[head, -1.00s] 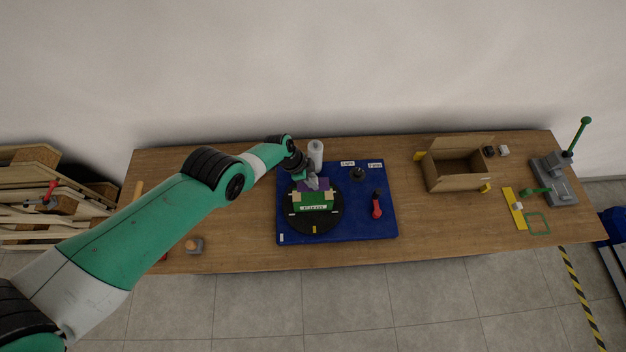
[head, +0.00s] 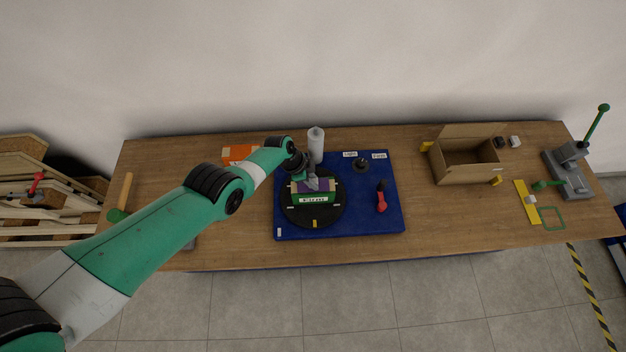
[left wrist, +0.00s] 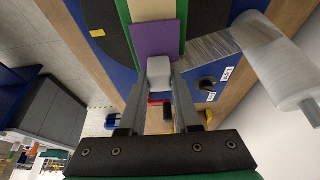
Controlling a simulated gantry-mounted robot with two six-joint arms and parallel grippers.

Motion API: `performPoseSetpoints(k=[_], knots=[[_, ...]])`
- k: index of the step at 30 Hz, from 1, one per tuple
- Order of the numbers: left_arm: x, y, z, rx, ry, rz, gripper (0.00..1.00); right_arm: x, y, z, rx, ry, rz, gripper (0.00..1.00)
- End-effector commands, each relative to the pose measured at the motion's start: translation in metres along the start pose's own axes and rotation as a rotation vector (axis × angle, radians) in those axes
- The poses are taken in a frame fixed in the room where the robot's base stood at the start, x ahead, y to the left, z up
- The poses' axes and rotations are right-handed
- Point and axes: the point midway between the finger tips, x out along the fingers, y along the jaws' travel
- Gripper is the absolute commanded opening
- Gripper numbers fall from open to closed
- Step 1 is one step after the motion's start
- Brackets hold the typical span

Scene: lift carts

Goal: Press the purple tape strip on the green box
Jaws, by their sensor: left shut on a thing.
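The green box (head: 325,197) sits on a black turntable (head: 316,221), its labelled side facing the front of the table. The purple tape strip (head: 302,187) lies on its top, with tan bands showing beside it. In the left wrist view the purple strip (left wrist: 153,40) lies over the green box (left wrist: 187,8). My left gripper (head: 312,183) is over the box top, shut on a small light grey block (left wrist: 159,70). The block is right at the strip's near edge; I cannot tell whether it presses on it. My right gripper is not in view.
The turntable is on a blue board (head: 375,217) with a film roll (head: 316,144), a black knob (head: 361,164) and a red-handled tool (head: 381,201). An open cardboard box (head: 449,174) and a grey lever press (head: 570,174) stand to the right. Bare wood lies between board and carton.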

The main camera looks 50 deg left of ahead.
Motion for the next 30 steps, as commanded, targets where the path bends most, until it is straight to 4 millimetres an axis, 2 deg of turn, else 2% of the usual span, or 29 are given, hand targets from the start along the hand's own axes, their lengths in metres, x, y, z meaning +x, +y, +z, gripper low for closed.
performPoseSetpoints(k=[24, 25, 30], knots=[[0.0015, -0.0001, 0.0005, 0.0, 0.0, 0.0, 0.0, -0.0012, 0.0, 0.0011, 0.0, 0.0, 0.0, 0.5], [0.0015, -0.0001, 0.0005, 0.0, 0.0, 0.0, 0.37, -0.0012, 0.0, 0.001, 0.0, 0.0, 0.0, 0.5], [0.0014, -0.0001, 0.0005, 0.0, 0.0, 0.0, 0.66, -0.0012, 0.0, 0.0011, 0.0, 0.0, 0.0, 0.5]])
